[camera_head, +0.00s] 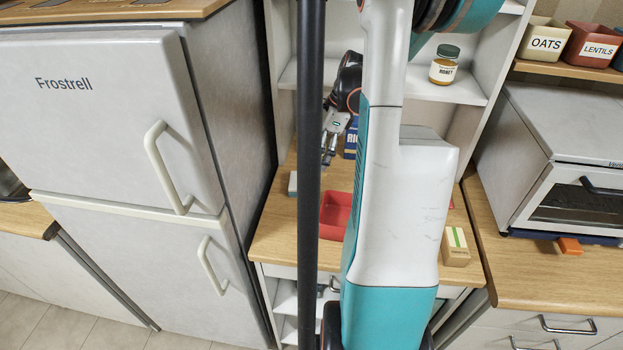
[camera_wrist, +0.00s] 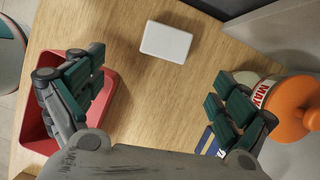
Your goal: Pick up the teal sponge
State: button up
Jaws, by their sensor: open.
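A small block with a white top (camera_wrist: 166,42) lies flat on the wooden counter, at the top middle of the wrist view. In the head view a small pale, slightly teal block (camera_head: 293,183) shows at the counter's left side, partly behind a dark pole. It looks like the same block; I cannot confirm that it is the teal sponge. My gripper (camera_wrist: 157,88) is open and empty, its fingers spread wide above the counter, with the block beyond the fingertips. In the head view my gripper (camera_head: 329,150) is above the counter, close to the shelf unit.
A red bin (camera_head: 335,213) stands near the gripper; it also shows at left in the wrist view (camera_wrist: 36,128). Counter around the block is bare.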

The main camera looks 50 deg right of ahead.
aim_at(299, 180)
jog(key=shift+m, duration=0.5)
jog(key=x, duration=0.2)
jog(key=d+b+x, duration=0.1)
jog(key=x, duration=0.2)
jog(key=b+x, duration=0.1)
jog(key=x, duration=0.2)
jog(key=shift+w+d+f, duration=0.15)
jog(key=shift+w+f, duration=0.05)
jog(key=shift+w, duration=0.1)
jog(key=x, duration=0.1)
jog(key=b+x, duration=0.1)
jog(key=x, duration=0.1)
jog(key=b+x, duration=0.1)
jog(key=shift+w+a, duration=0.3)
jog(key=shift+a, duration=0.05)
jog(key=shift+w+a+f+t+b, duration=0.15)
jog(key=shift+f+t+b, duration=0.15)
jog(key=shift+f, duration=0.15)
jog(key=shift+r, duration=0.1)
jog(key=c, duration=1.1)
